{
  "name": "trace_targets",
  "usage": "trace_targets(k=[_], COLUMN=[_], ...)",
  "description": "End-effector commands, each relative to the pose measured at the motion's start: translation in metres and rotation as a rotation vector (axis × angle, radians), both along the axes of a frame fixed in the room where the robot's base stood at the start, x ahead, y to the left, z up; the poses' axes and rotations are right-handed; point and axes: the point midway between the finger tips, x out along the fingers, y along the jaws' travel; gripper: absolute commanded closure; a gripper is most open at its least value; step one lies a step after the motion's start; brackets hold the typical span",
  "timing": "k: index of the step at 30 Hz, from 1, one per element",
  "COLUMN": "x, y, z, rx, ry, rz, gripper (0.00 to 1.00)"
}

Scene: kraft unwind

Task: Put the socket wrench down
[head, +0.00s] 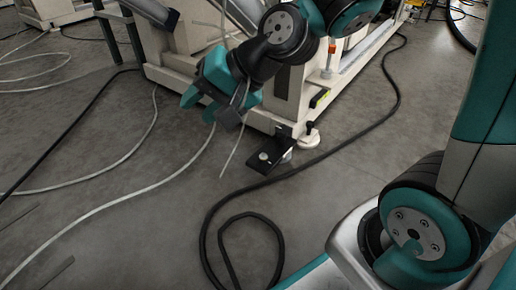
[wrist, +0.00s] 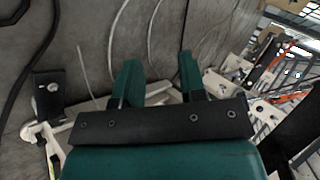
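I cannot make out a socket wrench in either view. My gripper (head: 198,106) is in the upper middle of the head view, in front of the pale machine frame. In the wrist view its two teal fingers (wrist: 158,84) stand apart, and I see nothing held between them. Floor and cables show past the fingertips. Two thin dark bars lie on the floor at the lower left of the head view, one higher (head: 20,216) and one lower (head: 56,272); they are too indistinct to identify.
The pale machine frame (head: 172,76) stands behind my gripper. A black foot plate (head: 279,152) with a round metal knob sits at its corner, also in the wrist view (wrist: 48,102). A black cable (head: 335,150) and pale cables cross the grey floor, with bare patches between.

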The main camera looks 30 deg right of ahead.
Motion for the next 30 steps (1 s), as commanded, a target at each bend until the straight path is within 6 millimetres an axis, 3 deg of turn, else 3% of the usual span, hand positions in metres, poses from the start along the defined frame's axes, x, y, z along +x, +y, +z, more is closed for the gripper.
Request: trace_targets(k=[1, 4, 6, 10, 14, 23, 26, 30], x=[-0.03, -0.083, -0.111, -0.144, -0.155, -0.155, -0.155, -0.155], y=[0.009, 0.009, 0.004, -0.008, -0.013, -0.013, -0.013, -0.013], z=[0.004, 0.005, 0.006, 0.008, 0.008, 0.01, 0.02, 0.052], rx=[-0.119, -0.323, -0.423, -0.529, -0.563, -0.562, -0.562, -0.562], ry=[-0.027, -0.052, -0.062, -0.066, -0.062, -0.061, -0.061, -0.061], rz=[0.175, 0.488, 0.66, 0.867, 0.94, 0.941, 0.941, 0.94], gripper=[0.62, 0.62, 0.62, 0.62, 0.62, 0.62, 0.62, 0.62])
